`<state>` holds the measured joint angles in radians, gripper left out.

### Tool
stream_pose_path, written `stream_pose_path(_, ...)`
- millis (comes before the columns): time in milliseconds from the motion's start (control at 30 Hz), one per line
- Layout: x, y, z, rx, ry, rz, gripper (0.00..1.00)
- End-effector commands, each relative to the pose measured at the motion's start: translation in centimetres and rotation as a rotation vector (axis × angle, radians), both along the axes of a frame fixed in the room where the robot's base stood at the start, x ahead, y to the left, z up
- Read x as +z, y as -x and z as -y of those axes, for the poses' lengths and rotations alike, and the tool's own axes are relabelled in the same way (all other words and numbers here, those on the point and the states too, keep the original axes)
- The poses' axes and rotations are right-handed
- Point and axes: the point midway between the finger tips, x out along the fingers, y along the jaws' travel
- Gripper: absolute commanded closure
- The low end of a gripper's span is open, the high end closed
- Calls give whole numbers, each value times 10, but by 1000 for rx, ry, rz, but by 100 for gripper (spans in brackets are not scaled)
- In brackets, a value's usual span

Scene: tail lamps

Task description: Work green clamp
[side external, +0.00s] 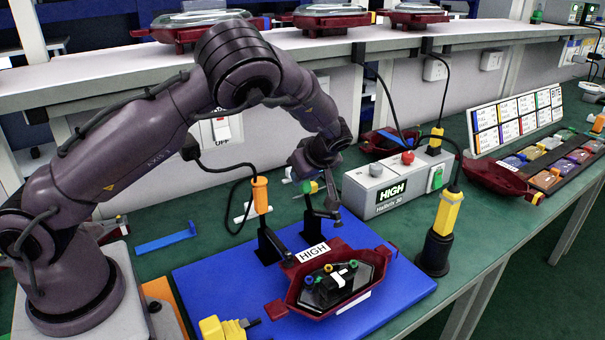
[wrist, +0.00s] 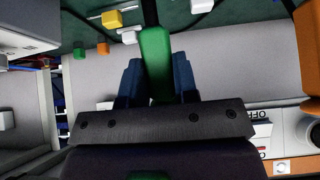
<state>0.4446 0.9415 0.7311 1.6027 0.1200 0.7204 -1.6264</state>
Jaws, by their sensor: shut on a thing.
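The green clamp's handle (wrist: 155,62) stands between the two blue fingers of my gripper (wrist: 157,82) in the wrist view, and the gripper is shut on it. In the side external view the clamp's green handle (side external: 307,187) shows small beside my gripper (side external: 318,182), above a black clamp base (side external: 316,222) at the back of the blue board (side external: 205,275). The fingers are small and partly hidden there. A dark red tail lamp housing (side external: 292,297) labelled HIGH lies on the board in front, with several coloured plugs on a black piece inside it.
An orange-handled clamp (side external: 260,195) stands left of my gripper. A grey control box (side external: 370,190) reading HIGH, with a red button, stands behind right. A yellow-and-black tool (side external: 442,230) stands upright in a holder at right. A yellow connector (side external: 222,328) lies at the board's front left.

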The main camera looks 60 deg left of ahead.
Motion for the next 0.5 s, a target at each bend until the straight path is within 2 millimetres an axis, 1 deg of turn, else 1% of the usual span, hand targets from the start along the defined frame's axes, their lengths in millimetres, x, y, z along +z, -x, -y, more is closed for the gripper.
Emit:
stream_pose_path(467,1,0,1,1,-15,2,100)
stream_pose_path(500,1,0,1,1,-15,2,66)
